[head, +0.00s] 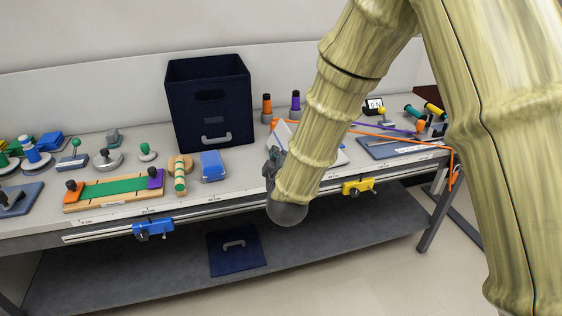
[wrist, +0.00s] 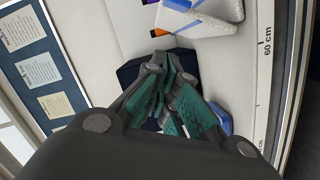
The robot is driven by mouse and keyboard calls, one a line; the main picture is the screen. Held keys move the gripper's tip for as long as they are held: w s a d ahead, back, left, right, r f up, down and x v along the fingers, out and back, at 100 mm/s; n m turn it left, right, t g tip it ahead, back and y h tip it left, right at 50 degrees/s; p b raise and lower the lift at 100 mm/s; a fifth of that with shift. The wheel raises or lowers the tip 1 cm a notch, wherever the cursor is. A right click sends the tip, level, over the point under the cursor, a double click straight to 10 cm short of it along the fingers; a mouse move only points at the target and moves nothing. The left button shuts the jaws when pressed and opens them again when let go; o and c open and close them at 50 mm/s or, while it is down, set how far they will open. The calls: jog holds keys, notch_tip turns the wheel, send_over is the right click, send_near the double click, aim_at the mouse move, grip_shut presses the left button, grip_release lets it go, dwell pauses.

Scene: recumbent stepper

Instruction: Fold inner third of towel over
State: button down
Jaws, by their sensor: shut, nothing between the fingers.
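The towel looks like a white piece with a blue stripe at the top of the wrist view (wrist: 207,20). In the head view, white parts of it (head: 283,133) show on the bench behind my arm, which hides most of it. I cannot tell how it is folded. My gripper (head: 272,165) is at the left of the towel, over the front part of the bench. Its teal-padded fingers are close together and empty in the wrist view (wrist: 172,98). The towel lies apart from the fingertips there.
A tall dark blue box (head: 208,105) stands behind, left of my gripper. A blue block (head: 213,166) sits left of it. Orange and purple handles (head: 267,104) stand behind. An orange cord (head: 400,134) runs rightward. A rail with blue (head: 153,229) and yellow (head: 358,186) clamps lines the front edge.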

jog(key=shift+w+d+f, duration=0.4)
jog(key=shift+w+d, duration=0.1)
jog(key=shift+w, duration=0.2)
jog(key=shift+w+d+f, duration=0.45)
jog(key=shift+w, duration=0.3)
jog(key=shift+w+d+f, duration=0.4)
jog(key=shift+w+d, duration=0.1)
jog(key=shift+w, duration=0.2)
jog(key=shift+p, duration=0.3)
